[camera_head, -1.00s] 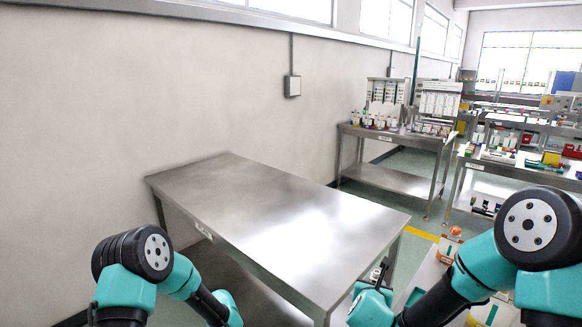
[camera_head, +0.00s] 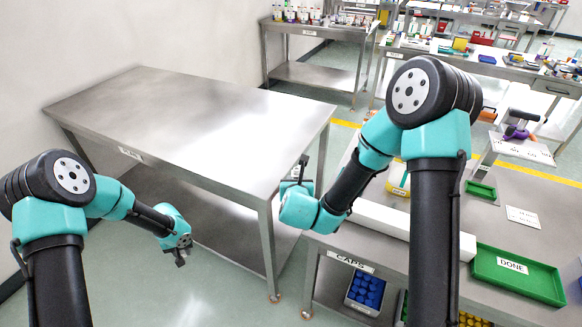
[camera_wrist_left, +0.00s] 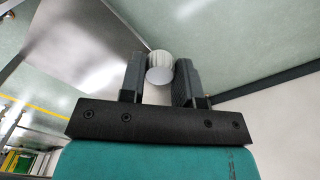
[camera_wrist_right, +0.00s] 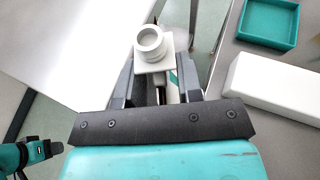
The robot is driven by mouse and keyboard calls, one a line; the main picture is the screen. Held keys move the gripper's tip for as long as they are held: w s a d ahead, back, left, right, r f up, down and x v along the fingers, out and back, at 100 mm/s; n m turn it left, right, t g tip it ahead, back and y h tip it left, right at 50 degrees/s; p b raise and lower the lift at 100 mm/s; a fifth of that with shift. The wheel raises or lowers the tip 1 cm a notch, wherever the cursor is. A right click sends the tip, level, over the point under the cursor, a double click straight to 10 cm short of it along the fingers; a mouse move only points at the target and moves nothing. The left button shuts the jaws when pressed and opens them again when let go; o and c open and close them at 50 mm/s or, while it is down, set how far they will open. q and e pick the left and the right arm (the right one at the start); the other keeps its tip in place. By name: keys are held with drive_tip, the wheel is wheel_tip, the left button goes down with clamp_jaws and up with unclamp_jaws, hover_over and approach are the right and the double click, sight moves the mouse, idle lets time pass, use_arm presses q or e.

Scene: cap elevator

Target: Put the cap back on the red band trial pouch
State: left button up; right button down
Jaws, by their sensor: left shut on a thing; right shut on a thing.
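My left gripper (camera_head: 181,258) hangs over the floor in front of the bare steel table. In the left wrist view its fingers (camera_wrist_left: 160,78) are shut on a ribbed white cap (camera_wrist_left: 161,66). My right gripper (camera_head: 302,170) is near the right front corner of that table. In the right wrist view its fingers (camera_wrist_right: 158,90) are shut on a white piece (camera_wrist_right: 156,66) with an open round neck (camera_wrist_right: 149,40), apparently the pouch's top. No red band shows, and most of the pouch is hidden. Cap and neck are well apart.
The steel table (camera_head: 190,110) is empty. On the right bench are a green tray labelled DONE (camera_head: 515,274), a long white block (camera_head: 395,219) and a small green tray (camera_head: 481,189). A bin of blue caps (camera_head: 366,290) sits below the CAPS label (camera_head: 350,262).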

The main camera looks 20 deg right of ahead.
drive_tip(key=s+a+f, duration=0.6)
drive_tip(key=a+f, duration=0.3)
drive_tip(key=shift+f, duration=0.3)
idle(0.6)
